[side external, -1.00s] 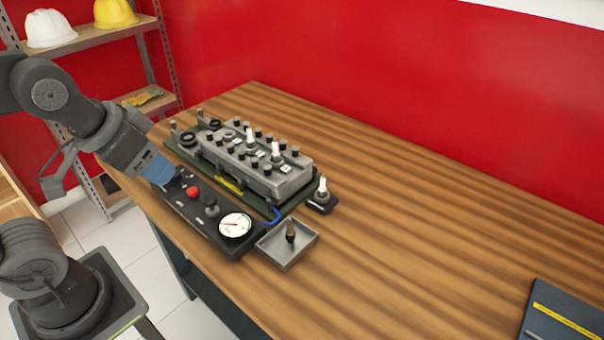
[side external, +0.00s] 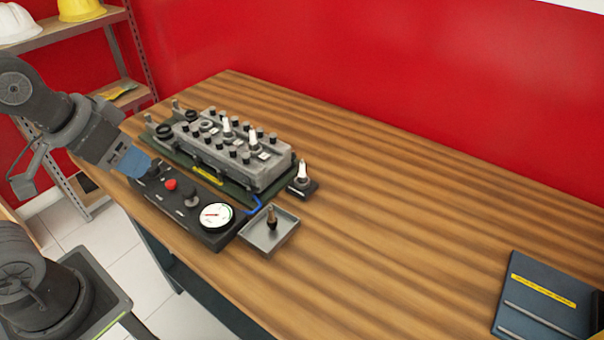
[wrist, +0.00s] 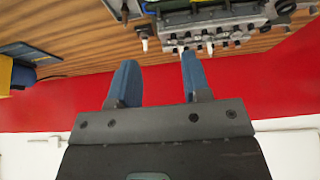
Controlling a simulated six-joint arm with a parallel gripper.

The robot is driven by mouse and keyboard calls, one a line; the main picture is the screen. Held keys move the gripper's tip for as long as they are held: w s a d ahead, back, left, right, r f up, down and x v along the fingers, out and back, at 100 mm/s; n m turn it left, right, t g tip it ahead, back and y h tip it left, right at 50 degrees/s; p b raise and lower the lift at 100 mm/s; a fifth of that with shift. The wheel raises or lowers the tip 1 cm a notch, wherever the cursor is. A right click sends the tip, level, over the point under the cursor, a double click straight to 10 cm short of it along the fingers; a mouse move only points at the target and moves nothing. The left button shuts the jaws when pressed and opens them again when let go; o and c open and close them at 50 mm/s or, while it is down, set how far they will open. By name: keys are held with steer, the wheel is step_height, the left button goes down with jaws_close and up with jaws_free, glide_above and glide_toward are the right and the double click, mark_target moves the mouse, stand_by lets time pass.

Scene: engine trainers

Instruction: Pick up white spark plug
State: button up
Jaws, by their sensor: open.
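A white spark plug (side external: 302,171) stands upright on a small dark holder (side external: 304,190) at the right end of the engine block. Two more white spark plugs, a left one (side external: 227,127) and a right one (side external: 253,139), stand up from the grey engine block (side external: 240,170). My gripper (side external: 148,170) is at the left, by the control panel's left end, well apart from the holder. The wrist view shows its two blue fingers (wrist: 158,58) spread, with nothing between them. White plugs show small beyond the fingertips there, one of them (wrist: 145,45) apart from the block.
A metal tray (side external: 285,238) holding a brown-tipped plug (side external: 271,216) sits in front of the holder. The black control panel (side external: 180,211) with a gauge lies along the block's front. A dark folder-like object (side external: 540,315) lies at right. The wooden table between is clear.

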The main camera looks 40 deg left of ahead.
steer(key=w+d+r+n+g, duration=0.15)
steer(key=w+r+n, duration=0.3)
steer(key=w, duration=0.45)
steer(key=n+g, duration=0.4)
steer(key=n, duration=1.2)
glide_above(302, 160)
step_height(302, 160, down, 11)
steer(key=f, duration=0.8)
steer(key=shift+w+a+f, duration=0.1)
steer(key=shift+a, duration=0.3)
steer(key=shift+d+f, duration=0.2)
steer(key=shift+f, duration=1.15)
steer(key=shift+d+f, duration=0.2)
steer(key=shift+f, duration=1.1)
steer(key=shift+c, duration=0.2)
jaws_close()
